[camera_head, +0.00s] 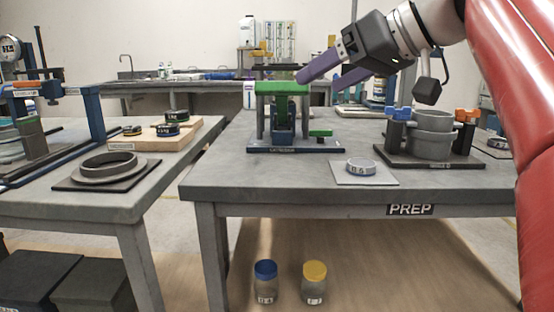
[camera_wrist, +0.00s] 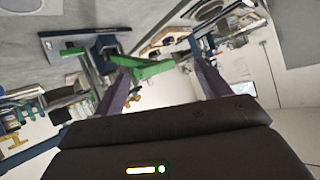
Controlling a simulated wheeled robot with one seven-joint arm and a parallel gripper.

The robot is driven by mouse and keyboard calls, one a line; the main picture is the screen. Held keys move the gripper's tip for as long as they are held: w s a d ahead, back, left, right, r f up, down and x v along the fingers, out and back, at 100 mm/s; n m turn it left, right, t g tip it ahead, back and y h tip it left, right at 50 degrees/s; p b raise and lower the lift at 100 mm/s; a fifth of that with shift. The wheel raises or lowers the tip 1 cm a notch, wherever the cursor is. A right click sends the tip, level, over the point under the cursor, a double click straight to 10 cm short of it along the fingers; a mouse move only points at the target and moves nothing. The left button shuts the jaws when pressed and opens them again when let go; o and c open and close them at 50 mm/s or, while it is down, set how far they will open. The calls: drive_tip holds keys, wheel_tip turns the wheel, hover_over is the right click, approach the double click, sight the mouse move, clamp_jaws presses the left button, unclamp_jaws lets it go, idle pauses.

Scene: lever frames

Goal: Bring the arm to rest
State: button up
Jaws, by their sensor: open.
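My gripper (camera_head: 318,81) is open, its two purple fingers spread apart and pointing down to the left, above the prep table (camera_head: 230,180). The fingertips are close to the top of a frame with a green crossbar (camera_head: 283,88) on a dark base; I cannot tell whether they touch it. In the wrist view the fingers of my gripper (camera_wrist: 160,62) stand apart, with the green part (camera_wrist: 148,70) showing between and beyond the tips. Nothing is held between them.
A fixture with grey rings (camera_head: 433,140) stands right on the table. A small ring (camera_head: 361,166) lies on a pale plate at the front. A left table holds a large ring (camera_head: 108,166) and a wooden board (camera_head: 150,139). Two jars (camera_head: 265,283) stand on the floor.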

drive_tip(key=s+d+f+m+h, duration=0.2)
drive_tip(key=s+f, duration=0.3)
drive_tip(key=f, duration=0.8)
drive_tip(key=s+d+f+m+g+h, duration=0.1)
drive_tip(key=s+f, duration=0.5)
drive_tip(key=f, duration=0.6)
drive_tip(key=s+d+f+m+h, duration=0.4)
drive_tip(key=s+f+m+h, duration=0.1)
drive_tip(key=f, duration=0.8)
drive_tip(key=shift+s+f+g+h+p, duration=0.35)
drive_tip(key=shift+g+h+p, duration=0.1)
drive_tip(key=shift+h, duration=0.25)
drive_tip(key=shift+d+r, duration=0.1)
